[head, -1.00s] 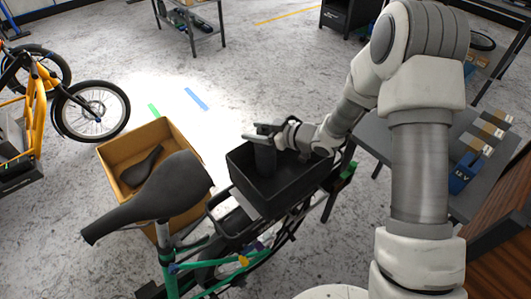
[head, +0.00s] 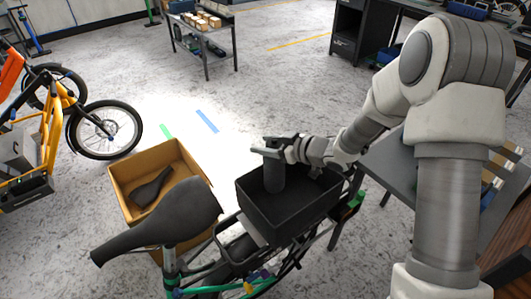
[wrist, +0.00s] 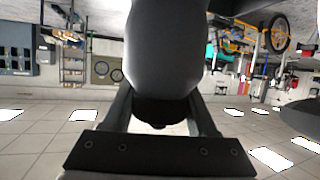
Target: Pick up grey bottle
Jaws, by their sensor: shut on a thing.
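The grey bottle (head: 274,174) is upright in the head view, with its lower part within the outline of the black crate (head: 262,222). I cannot tell whether its base touches the crate's floor. My gripper (head: 268,149) is shut on the bottle near its top, reaching in from the right. In the wrist view the bottle (wrist: 162,55) is a large grey body between the fingers of my gripper (wrist: 163,115).
The crate sits on the rear of a green bike with a dark saddle (head: 160,222). A tan box (head: 125,180) holding a saddle stands to the left. A grey table (head: 385,160) is on the right. Open floor lies behind.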

